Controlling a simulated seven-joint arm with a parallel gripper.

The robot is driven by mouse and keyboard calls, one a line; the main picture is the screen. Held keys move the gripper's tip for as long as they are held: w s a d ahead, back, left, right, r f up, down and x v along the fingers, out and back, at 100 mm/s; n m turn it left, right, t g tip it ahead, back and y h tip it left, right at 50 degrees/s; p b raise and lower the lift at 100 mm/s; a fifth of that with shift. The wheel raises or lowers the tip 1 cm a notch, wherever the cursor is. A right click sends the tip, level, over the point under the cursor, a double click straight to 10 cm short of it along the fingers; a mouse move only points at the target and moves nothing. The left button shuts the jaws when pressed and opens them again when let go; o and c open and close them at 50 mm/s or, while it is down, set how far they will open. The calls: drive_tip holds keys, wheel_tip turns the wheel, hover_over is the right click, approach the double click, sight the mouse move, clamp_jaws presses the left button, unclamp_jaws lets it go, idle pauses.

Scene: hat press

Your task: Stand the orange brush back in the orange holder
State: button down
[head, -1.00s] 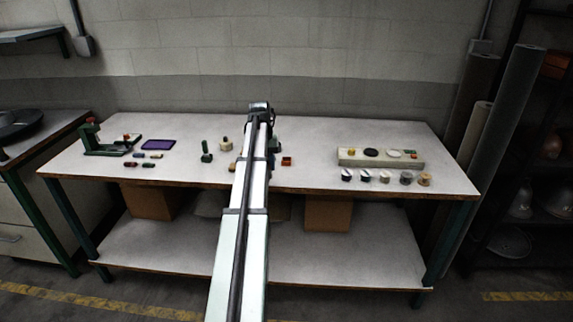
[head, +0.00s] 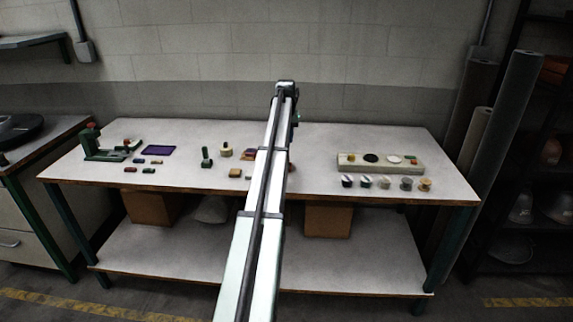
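My arm reaches up over the middle of the bench in the head view. Its far end is above the back of the bench, and the fingers of my gripper are hidden behind the arm. I cannot tell whether it holds anything. The small orange box that looks like the orange holder is now mostly or wholly behind my arm. A small orange and purple item (head: 249,154) shows just left of the arm; I cannot tell what it is. I cannot make out the orange brush for certain.
Left of the arm stand a green bottle-like item (head: 207,157) and a pale pot with a dark top (head: 226,150). A green press (head: 103,152) and purple pad (head: 160,152) are farther left. A pale block (head: 380,163) and several small pots are on the right.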

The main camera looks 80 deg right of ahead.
drive_tip(key=shift+f, duration=4.65)
drive_tip(key=shift+f, duration=0.15)
drive_tip(key=c, duration=0.9)
unclamp_jaws()
drive_tip(key=r, duration=0.4)
drive_tip(key=a+r, duration=0.1)
drive_tip(key=r, duration=0.7)
drive_tip(key=shift+a+r, duration=0.1)
drive_tip(key=shift+a, duration=0.3)
